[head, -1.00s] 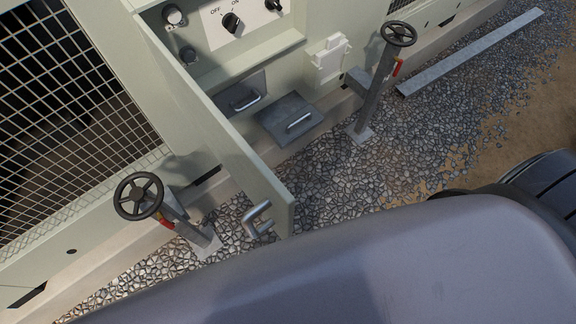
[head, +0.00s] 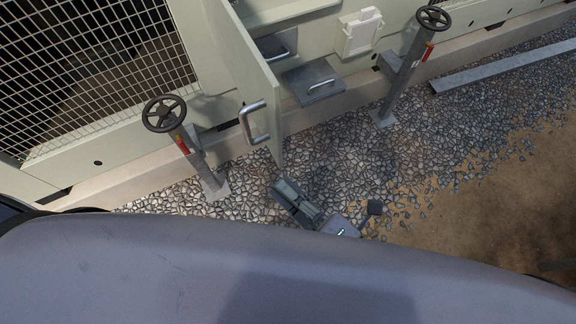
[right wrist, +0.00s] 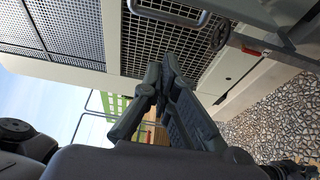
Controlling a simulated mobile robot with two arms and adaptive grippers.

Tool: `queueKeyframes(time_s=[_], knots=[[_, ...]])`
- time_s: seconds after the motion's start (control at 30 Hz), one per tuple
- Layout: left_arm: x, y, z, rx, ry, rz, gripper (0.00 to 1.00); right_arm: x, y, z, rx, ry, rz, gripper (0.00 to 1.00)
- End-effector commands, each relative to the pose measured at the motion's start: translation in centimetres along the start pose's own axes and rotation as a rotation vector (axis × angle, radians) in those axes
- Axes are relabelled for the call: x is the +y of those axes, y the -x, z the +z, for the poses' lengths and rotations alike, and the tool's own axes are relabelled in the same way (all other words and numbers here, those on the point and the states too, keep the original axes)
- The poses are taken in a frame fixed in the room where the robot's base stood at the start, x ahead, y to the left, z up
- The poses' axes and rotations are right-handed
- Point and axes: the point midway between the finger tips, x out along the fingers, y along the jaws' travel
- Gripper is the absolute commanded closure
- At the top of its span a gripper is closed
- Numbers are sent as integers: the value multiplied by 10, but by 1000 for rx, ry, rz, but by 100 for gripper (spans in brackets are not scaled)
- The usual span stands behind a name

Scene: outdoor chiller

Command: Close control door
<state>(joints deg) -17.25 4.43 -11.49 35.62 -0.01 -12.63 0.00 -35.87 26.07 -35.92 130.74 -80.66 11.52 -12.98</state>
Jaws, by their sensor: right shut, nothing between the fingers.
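The control door (head: 236,62) is a pale green panel standing open, swung out from the cabinet. Its metal bar handle (head: 254,122) is on the face turned to the left, near the free edge. My right gripper (head: 284,190) is below the door's lower free corner, over the gravel in the picture, shut and empty. In the right wrist view the same gripper (right wrist: 162,68) points up toward a metal bar handle (right wrist: 168,12) at the top edge, apart from it. My left gripper is in neither view.
A handwheel on a post (head: 164,114) stands left of the door, another (head: 433,18) to its right. A grey box with a handle (head: 311,82) juts from the cabinet behind the door. Gravel (head: 345,150) covers the ground; a metal beam (head: 505,67) lies right.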

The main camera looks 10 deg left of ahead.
Motion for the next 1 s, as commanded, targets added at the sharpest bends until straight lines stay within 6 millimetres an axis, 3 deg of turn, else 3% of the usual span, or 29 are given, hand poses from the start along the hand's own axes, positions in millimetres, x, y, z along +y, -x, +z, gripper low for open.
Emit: queueKeyframes(time_s=[0.23, 0.5, 0.7, 1.0], knots=[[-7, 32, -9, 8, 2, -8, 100, 8, -45, 2, -3, -2, 3, 100], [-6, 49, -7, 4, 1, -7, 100, 2, -98, 4, -4, -2, 0, 100], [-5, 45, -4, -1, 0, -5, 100, -1, -84, 31, -3, -2, -2, 100], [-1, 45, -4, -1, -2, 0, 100, -1, -81, 39, -3, -4, -1, 100]])
